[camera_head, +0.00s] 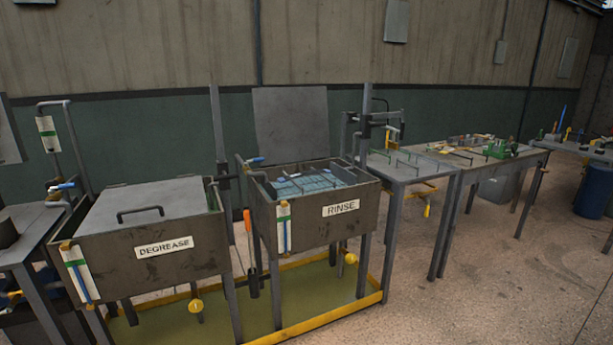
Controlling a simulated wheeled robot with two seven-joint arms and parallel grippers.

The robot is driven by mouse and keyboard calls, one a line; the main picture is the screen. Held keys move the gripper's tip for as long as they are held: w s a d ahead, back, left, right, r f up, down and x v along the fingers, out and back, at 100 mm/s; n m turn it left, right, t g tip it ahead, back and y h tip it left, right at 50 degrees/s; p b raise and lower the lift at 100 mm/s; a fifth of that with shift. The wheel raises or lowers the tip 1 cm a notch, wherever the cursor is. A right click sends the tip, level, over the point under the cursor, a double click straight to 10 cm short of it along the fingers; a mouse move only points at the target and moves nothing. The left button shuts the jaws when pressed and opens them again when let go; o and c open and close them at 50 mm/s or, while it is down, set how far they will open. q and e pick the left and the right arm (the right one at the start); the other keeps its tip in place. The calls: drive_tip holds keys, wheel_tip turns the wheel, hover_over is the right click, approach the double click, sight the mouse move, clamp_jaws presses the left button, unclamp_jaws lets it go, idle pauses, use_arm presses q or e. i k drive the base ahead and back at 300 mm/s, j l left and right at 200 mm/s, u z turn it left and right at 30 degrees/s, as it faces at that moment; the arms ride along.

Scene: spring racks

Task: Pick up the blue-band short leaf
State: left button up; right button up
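I cannot make out a blue-band short leaf in the head view. Small parts with yellow, red and green on the far workbench (520,157) are too small to tell apart. A thin upright blue item (561,117) stands at the far right table, but I cannot tell what it is. Neither of my grippers shows.
The DEGREASE tank (190,262) is closed by a handled lid. The RINSE tank (335,225) has its lid raised and shows blue liquid. Both stand over a yellow-edged floor tray (330,313). A rack table (400,172) stands right. The right foreground floor is clear.

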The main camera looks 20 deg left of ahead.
sight(285, 179)
drive_tip(key=i+u, duration=0.2)
drive_tip(key=i, duration=0.45)
drive_tip(key=i+l+u, duration=0.2)
drive_tip(key=i, duration=0.4)
drive_tip(key=i+l+u, duration=0.25)
drive_tip(key=i, duration=0.35)
drive_tip(key=i+l+u, duration=0.2)
drive_tip(key=i+l, duration=0.15)
drive_tip(key=i, duration=0.25)
drive_tip(key=i+l+u, duration=0.2)
drive_tip(key=i+l, duration=0.25)
drive_tip(key=i, duration=0.1)
